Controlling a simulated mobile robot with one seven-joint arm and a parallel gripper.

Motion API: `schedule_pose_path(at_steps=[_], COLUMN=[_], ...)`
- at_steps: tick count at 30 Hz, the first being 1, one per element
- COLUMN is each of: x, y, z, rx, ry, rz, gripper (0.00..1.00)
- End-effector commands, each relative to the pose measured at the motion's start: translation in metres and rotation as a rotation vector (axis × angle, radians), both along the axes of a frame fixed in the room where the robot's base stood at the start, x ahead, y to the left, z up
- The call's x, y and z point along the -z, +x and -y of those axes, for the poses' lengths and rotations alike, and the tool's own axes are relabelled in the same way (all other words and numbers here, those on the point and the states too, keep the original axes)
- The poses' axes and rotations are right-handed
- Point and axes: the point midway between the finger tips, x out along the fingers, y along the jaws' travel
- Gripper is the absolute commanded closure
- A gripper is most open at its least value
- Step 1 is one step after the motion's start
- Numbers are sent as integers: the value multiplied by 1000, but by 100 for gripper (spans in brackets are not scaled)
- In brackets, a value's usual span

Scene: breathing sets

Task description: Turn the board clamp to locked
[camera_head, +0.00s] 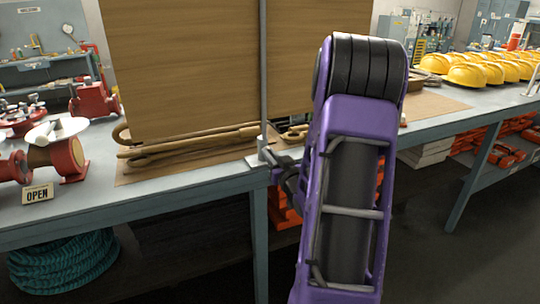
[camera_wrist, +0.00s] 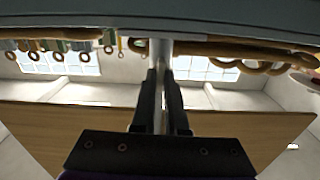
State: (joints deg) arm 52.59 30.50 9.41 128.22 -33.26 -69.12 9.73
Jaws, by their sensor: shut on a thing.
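A large wooden board (camera_head: 180,65) stands upright at the bench's front edge, and it shows upside down in the wrist view (camera_wrist: 60,135). A thin grey post (camera_head: 263,70) runs up in front of it. The small grey board clamp (camera_head: 263,156) sits at the post's foot on the bench edge. My gripper (camera_head: 279,172) is at the clamp, partly hidden by my purple arm. In the wrist view, the dark fingers (camera_wrist: 163,85) lie either side of the grey post (camera_wrist: 160,48). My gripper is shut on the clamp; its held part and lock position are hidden.
The bench (camera_head: 190,186) has brown rope-like loops (camera_head: 180,145) behind the clamp. Red fittings (camera_head: 68,160) and an OPEN sign (camera_head: 37,193) stand at left. Yellow helmets (camera_head: 467,75) are at right. Coiled teal rope (camera_head: 65,265) lies below the bench.

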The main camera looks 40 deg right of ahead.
Motion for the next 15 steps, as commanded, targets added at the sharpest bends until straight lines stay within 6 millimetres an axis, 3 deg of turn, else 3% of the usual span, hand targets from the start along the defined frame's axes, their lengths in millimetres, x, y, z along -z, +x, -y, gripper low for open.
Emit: schedule_pose_path(at_steps=[15], x=[-1], y=[0], z=[1], rx=[-1], ry=[374], rz=[93], gripper=[100])
